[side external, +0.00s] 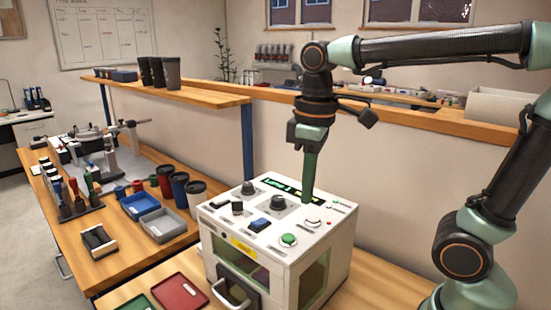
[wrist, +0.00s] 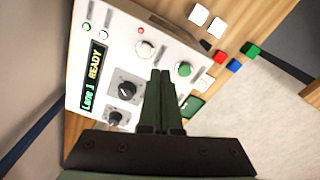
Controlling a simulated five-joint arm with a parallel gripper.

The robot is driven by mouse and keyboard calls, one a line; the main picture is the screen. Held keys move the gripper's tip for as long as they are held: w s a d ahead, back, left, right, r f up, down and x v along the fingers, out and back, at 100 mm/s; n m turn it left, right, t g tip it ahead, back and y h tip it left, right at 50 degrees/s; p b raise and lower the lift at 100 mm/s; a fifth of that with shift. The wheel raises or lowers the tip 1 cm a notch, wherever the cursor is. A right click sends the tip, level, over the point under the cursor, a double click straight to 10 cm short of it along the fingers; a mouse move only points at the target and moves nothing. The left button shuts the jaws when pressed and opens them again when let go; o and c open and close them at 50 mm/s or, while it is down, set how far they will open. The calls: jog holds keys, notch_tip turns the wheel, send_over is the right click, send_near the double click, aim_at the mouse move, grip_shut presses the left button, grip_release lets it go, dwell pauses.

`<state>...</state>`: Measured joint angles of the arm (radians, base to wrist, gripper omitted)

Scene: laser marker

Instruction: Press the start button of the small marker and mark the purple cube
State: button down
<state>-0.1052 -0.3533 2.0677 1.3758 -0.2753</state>
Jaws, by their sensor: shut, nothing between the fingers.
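The small marker (side external: 232,232) is a white box with a control panel on top and a dark front door with a handle. A green round button (side external: 289,240) sits near the panel's front right; it also shows in the wrist view (wrist: 184,69). A white round button (wrist: 145,50) is beside it. The display (wrist: 93,76) shows READY. My gripper (side external: 308,198) points down over the panel, shut and empty. In the wrist view its fingertips (wrist: 160,73) appear between the two buttons; contact cannot be told. A purplish shape (side external: 260,275) shows dimly behind the door window.
Dark knobs (wrist: 127,90) stand on the panel. Small white, red (wrist: 219,60), blue and green blocks lie off the panel in the wrist view. Red (side external: 181,297) and green trays lie in front of the marker. Cups and bins crowd the left bench.

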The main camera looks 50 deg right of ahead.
aim_at(283, 237)
jog(key=w+a+r+n+g+h, duration=0.1)
jog(key=a+r+n+g+h, duration=0.1)
jog(key=a+r+n+g, duration=0.3)
jog(key=shift+n+g, duration=0.9)
jog(key=shift+g, duration=0.5)
jog(key=shift+a, duration=0.1)
jog(key=shift+f, duration=4.35)
jog(key=shift+f, duration=0.1)
jog(key=shift+a+f, duration=0.1)
jog(key=shift+f, duration=0.2)
jog(key=shift+f, duration=0.4)
jog(key=shift+r, duration=0.85)
